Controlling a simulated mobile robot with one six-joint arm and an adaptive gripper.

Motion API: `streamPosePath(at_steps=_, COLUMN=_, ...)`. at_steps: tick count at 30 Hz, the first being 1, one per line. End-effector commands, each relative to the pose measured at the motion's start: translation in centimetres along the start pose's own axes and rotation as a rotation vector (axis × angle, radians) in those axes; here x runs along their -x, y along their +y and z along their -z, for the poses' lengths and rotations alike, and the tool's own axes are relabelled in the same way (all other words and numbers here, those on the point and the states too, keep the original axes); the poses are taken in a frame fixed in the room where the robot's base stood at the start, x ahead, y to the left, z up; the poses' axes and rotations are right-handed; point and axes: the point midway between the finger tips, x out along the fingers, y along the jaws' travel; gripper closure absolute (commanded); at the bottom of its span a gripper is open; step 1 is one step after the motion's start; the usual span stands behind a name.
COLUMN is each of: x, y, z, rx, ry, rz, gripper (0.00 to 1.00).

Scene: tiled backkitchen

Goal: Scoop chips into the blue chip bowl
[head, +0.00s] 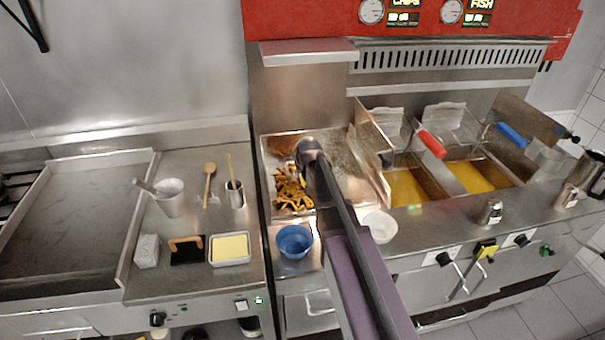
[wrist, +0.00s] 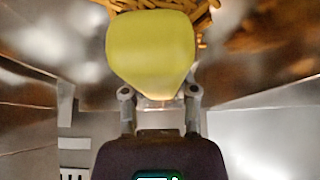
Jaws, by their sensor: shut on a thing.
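A heap of chips (head: 291,192) lies in the metal chip tray (head: 272,148), left of the fryers. The blue chip bowl (head: 295,240) stands on the ledge in front of the tray; I see no chips in it. My gripper (head: 306,160) is over the tray, above and beside the chips, with my arm hiding part of the tray. In the wrist view my gripper (wrist: 159,98) is shut on a yellow scoop-like tool (wrist: 152,48). The tool's far edge meets the chips (wrist: 190,8) in that picture; whether chips are on it is hidden.
A white bowl (head: 380,226) stands right of my arm, on the ledge. Two oil fryers (head: 408,188) with red- and blue-handled baskets are further right. The left counter holds a metal pot (head: 170,198), a utensil cup (head: 235,194) and a tub of yellow stuff (head: 230,248).

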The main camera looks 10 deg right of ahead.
Motion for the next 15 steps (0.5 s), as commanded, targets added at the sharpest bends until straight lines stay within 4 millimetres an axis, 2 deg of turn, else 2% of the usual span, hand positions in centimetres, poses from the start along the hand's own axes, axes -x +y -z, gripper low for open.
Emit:
streamPosePath(at_steps=1, x=0.7, y=0.0, z=0.2, rx=0.000, ry=0.003, rz=0.000, gripper=1.00)
streamPosePath(at_steps=15, x=3.9, y=0.1, z=1.1, rx=-0.001, ry=0.019, rz=-0.001, gripper=1.00)
